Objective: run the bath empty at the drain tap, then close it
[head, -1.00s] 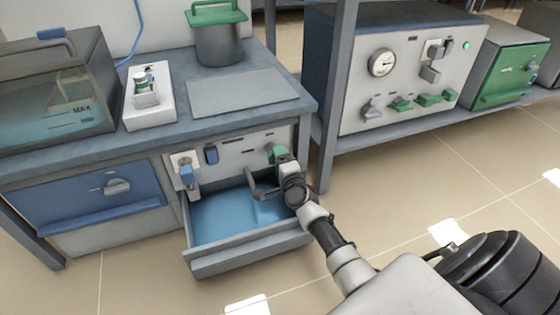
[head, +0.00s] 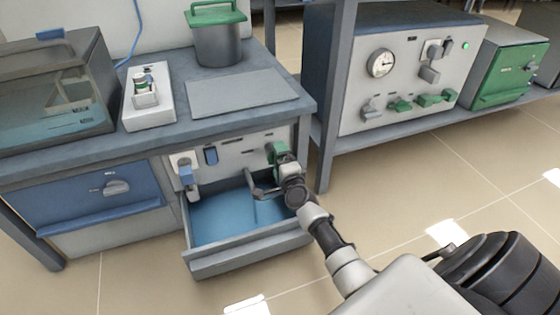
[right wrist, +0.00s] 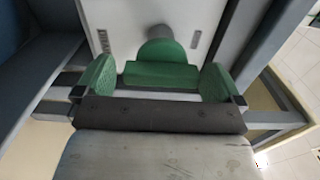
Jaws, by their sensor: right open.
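The clear-walled bath (head: 50,95) stands on the bench at the far left, with blue liquid low in it and level marks on its front. On the panel below the bench are a green tap handle (head: 276,151) at the right and a blue tap (head: 186,173) at the left. I see no label naming the drain tap. My right gripper (head: 274,178) is at the green handle. In the right wrist view, the green handle (right wrist: 160,74) sits between my spread fingers (right wrist: 156,82), with gaps at both sides. My left gripper is out of view.
An open tray (head: 250,258) with a blue interior juts out below the panel. A blue-fronted unit (head: 85,195) is left of it. The bench carries a white device (head: 150,108), a grey plate (head: 240,92) and a green-lidded pot (head: 217,45). A bench leg (head: 326,160) stands close right of my arm.

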